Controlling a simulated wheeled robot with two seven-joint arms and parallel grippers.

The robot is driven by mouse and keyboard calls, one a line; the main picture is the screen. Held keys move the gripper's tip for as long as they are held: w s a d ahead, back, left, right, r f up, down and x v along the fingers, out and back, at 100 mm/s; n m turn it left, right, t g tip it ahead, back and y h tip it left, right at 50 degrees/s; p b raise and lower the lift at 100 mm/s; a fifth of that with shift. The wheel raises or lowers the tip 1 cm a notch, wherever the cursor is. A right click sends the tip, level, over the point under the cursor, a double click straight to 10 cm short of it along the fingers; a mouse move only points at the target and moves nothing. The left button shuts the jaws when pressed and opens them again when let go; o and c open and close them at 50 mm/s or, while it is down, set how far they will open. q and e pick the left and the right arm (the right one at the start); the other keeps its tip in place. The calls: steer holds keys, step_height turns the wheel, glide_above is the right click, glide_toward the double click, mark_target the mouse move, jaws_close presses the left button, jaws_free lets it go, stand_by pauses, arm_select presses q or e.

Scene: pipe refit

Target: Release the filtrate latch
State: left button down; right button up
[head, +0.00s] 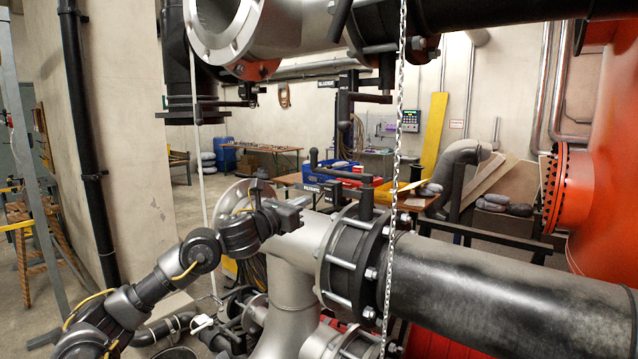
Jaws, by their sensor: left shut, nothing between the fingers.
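My left arm comes in from the lower left. Its gripper (298,214) is shut and empty, in front of the grey pipe elbow (290,262). My right gripper is not in view.
A large dark pipe (510,290) runs right from the coupling. A chain (397,130) hangs in front of it. An overhead flanged pipe (225,30) crosses the top. A big orange vessel (605,170) stands at the right. Tables with bins (350,172) lie behind.

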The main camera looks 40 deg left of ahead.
mark_target(327, 189)
arm_select(q)
steer(key=w+p, duration=0.1)
steer(key=w, duration=0.1)
steer(key=w+p, duration=0.1)
steer(key=w, duration=0.1)
steer(key=w+r+p, duration=0.1)
steer(key=w, duration=0.1)
steer(key=shift+w, duration=0.35)
steer(key=shift+w+f, duration=0.1)
steer(key=shift+w, duration=0.25)
steer(key=shift+w+r+p, duration=0.1)
steer(key=shift+r+p, duration=0.3)
steer(key=shift+p, duration=0.4)
steer(key=shift+f, duration=0.25)
